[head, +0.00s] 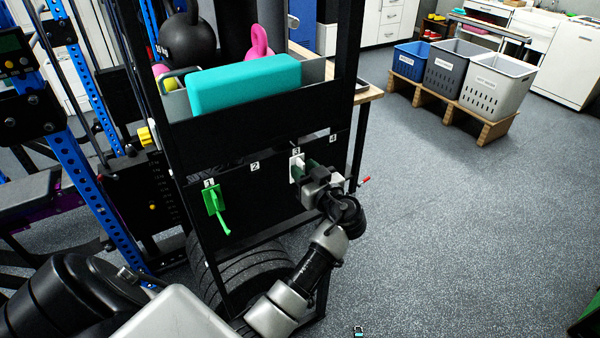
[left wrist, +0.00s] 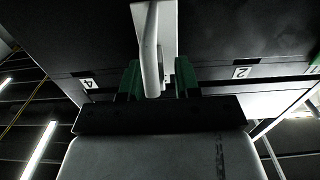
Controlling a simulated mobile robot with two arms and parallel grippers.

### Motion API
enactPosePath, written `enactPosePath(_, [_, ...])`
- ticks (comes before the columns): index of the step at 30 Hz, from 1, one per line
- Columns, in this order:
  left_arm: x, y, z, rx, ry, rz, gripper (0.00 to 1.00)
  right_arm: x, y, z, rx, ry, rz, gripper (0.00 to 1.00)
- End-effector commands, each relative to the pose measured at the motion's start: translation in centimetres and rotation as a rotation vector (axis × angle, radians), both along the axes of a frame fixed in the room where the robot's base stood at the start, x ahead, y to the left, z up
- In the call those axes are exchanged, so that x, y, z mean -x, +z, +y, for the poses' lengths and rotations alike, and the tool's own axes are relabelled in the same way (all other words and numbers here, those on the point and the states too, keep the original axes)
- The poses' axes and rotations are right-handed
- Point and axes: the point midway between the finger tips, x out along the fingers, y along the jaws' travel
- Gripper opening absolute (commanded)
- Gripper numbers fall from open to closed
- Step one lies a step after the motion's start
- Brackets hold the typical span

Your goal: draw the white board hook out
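The white board hook (head: 297,169) is on the black board under the label 3. In the left wrist view the hook's white prong (left wrist: 151,50) points toward my left gripper. My left gripper (head: 311,168) is at the board, right at this hook. In the left wrist view its two green fingers (left wrist: 158,82) stand apart on either side of the prong, with a gap visible on the right side, so it looks open. A green hook (head: 214,202) hangs on the board under label 1. My right gripper is not seen.
Above the board a black tray (head: 235,122) holds a teal block (head: 243,84) and kettlebells (head: 187,40). Weight plates (head: 205,275) stand below. A red-tipped item (head: 365,180) sticks out just right of my gripper. The floor to the right is clear up to several baskets (head: 496,82).

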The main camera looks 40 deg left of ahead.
Motion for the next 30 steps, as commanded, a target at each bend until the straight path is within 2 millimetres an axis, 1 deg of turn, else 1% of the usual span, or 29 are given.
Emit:
enactPosePath(3, [0.0,0.04,0.0,0.0,0.0,0.0,0.32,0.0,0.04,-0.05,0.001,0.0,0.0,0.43])
enactPosePath(8, [-0.01,0.04,0.0,0.0,0.0,0.0,0.07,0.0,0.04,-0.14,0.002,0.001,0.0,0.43])
enactPosePath(9, [0.0,0.03,0.0,0.0,0.0,0.0,0.01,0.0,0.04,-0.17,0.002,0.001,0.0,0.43])
enactPosePath(10, [0.0,0.03,0.0,0.0,0.0,0.0,0.0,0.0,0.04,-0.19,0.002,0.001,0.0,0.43])
enactPosePath(19, [-0.01,0.04,0.0,0.0,0.0,-0.001,0.0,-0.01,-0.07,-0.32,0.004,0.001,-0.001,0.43])
enactPosePath(30, [-0.02,0.24,0.01,-0.001,0.0,-0.001,0.0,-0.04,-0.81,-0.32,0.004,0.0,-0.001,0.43])
